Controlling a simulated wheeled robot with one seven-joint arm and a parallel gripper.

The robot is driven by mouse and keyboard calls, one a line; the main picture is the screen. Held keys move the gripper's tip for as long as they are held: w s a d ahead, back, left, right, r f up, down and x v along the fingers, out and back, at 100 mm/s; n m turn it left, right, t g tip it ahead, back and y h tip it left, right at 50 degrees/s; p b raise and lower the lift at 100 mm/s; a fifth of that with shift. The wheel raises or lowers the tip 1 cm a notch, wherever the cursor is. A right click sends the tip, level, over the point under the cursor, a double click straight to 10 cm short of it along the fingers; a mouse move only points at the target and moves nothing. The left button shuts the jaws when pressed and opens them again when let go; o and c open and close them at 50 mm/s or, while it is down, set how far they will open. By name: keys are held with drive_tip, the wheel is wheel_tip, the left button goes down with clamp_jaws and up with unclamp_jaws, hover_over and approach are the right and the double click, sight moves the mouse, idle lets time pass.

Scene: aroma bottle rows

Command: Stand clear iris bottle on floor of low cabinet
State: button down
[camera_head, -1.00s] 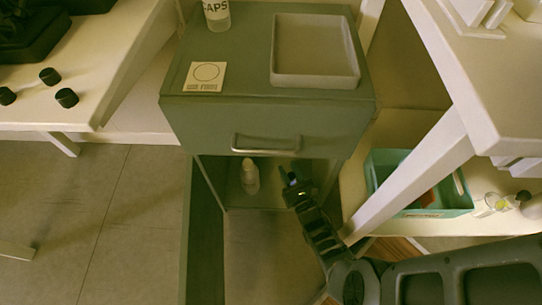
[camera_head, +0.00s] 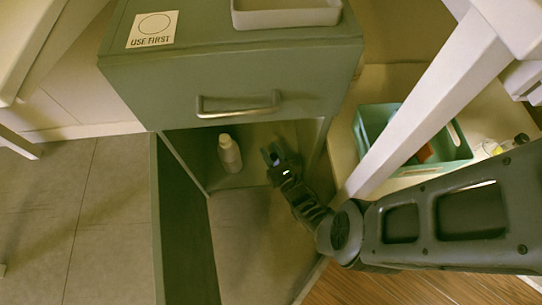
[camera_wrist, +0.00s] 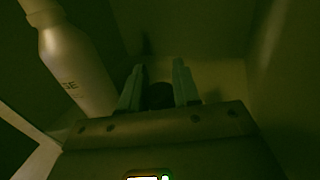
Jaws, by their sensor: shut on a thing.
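The low cabinet (camera_head: 235,66) is grey-green, with its lower compartment open below a drawer. My gripper (camera_head: 270,152) reaches into this compartment from the right. In the wrist view my gripper (camera_wrist: 160,88) has its two grey fingers closed on a dark round-topped thing (camera_wrist: 161,96). Its lower part is hidden behind the gripper body, so I cannot tell whether it is the clear iris bottle or whether it touches the floor. A pale bottle (camera_head: 229,153) stands on the cabinet floor left of my gripper.
The open cabinet door (camera_head: 182,225) projects at the left. A white table leg (camera_head: 410,105) slants close to my arm on the right. A teal bin (camera_head: 460,155) sits on a low shelf behind it. A "USE FIRST" card (camera_head: 153,29) and a tray (camera_head: 285,15) lie on the cabinet top.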

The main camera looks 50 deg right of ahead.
sight(276, 161)
drive_tip(key=shift+f, duration=0.55)
drive_tip(key=shift+r, duration=0.1)
drive_tip(key=c, duration=0.8)
unclamp_jaws()
drive_tip(key=shift+p+v, duration=0.75)
drive_tip(key=shift+v, duration=3.05)
